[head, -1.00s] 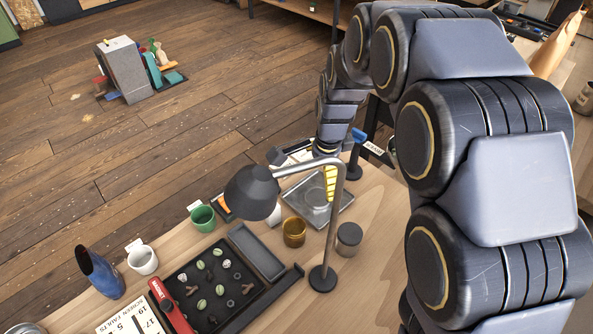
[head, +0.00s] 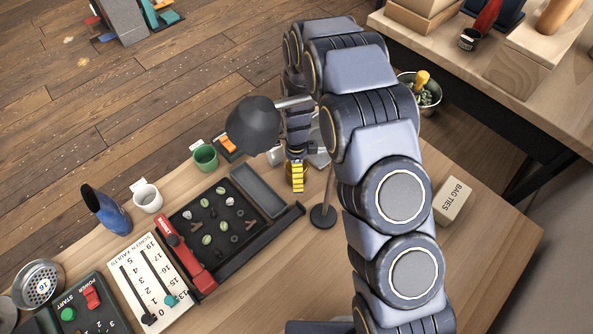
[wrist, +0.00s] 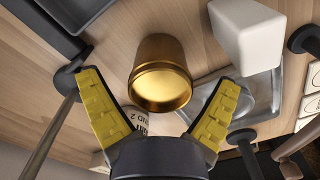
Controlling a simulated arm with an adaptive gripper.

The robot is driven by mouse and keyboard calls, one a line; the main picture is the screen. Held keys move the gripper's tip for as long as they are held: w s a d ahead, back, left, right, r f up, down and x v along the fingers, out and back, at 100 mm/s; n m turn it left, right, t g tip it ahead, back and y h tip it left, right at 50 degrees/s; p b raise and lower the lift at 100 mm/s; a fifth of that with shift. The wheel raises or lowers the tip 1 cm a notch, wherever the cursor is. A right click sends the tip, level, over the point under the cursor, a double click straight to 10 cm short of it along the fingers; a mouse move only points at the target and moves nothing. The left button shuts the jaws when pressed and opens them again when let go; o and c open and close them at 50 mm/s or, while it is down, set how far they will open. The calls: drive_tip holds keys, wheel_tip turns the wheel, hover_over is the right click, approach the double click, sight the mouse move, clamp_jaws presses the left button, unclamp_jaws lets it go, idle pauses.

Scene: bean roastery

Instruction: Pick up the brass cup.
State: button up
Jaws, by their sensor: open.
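The brass cup (wrist: 160,72) stands upright on the wooden table in the wrist view, its shiny round face toward the camera. My gripper (wrist: 159,86) is open. Its two yellow fingers lie wide apart, one to each side of the cup in that view, with gaps between. I see no contact. In the head view one yellow finger of my gripper (head: 298,178) shows beside the lamp stand.
The black lamp (head: 254,125) stands close to my arm. A green cup (head: 205,157) and a bean tray (head: 213,222) lie to the left. Table on the right is fairly clear.

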drive_tip(key=shift+f, duration=0.8)
drive_tip(key=c, duration=1.1)
drive_tip(key=shift+r, duration=0.1)
